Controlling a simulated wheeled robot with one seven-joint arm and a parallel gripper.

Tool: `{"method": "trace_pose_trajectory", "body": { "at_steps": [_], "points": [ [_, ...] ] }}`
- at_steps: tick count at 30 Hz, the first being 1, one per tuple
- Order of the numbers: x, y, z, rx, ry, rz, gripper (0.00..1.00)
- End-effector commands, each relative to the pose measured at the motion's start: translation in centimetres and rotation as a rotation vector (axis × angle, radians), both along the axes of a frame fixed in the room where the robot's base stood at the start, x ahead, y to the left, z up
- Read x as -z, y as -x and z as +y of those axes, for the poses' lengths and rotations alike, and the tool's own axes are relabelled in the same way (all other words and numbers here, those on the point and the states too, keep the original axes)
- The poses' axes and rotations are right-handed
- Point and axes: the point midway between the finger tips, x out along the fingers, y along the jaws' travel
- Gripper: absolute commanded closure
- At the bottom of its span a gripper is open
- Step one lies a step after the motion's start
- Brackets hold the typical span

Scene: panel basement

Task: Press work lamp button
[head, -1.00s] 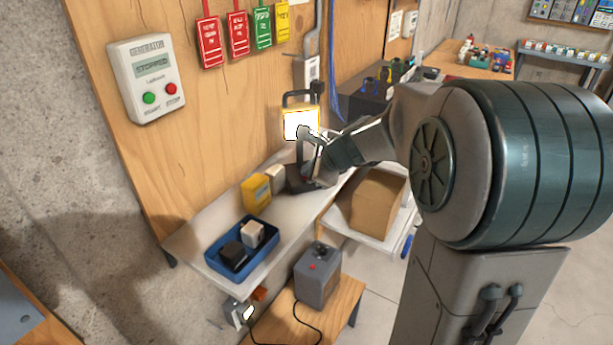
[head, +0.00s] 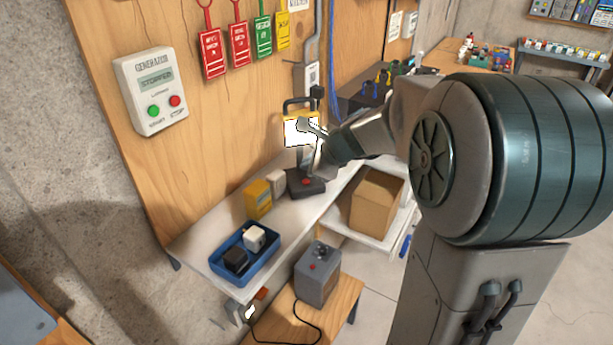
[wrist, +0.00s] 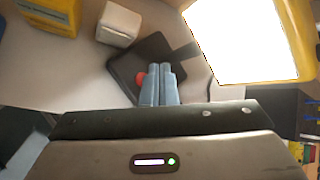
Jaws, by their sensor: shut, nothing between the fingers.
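The work lamp (head: 290,131) has a yellow frame and a bright white, lit panel; the panel also fills the upper right of the wrist view (wrist: 240,40). In front of it on the shelf lies a dark box (head: 309,190) with a red button (head: 306,181). In the wrist view the red button (wrist: 140,79) shows just left of my shut gripper (wrist: 161,68), partly hidden by the fingers. The dark box (wrist: 160,50) lies behind the fingertips. In the head view my gripper is above the box, apart from it and empty.
A yellow box (head: 258,199) and a white block (head: 276,182) stand left of the dark box. A blue tray (head: 270,257) holds small blocks. The generator panel (head: 152,92) hangs on the wooden wall. A cardboard box (head: 376,200) sits to the right, lower down.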

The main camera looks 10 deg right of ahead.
Motion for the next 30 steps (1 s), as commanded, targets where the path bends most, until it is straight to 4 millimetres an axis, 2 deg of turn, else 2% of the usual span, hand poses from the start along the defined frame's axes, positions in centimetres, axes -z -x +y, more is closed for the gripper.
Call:
{"method": "trace_pose_trajectory", "body": {
  "at_steps": [1,9,30],
  "points": [
    [-1.1,0.0,0.0,-0.001,0.001,0.0,1.0],
    [-3.3,0.0,-0.1,0.002,-0.001,0.0,1.0],
    [-3.1,0.0,0.0,0.001,-0.001,0.0,1.0]
  ]
}}
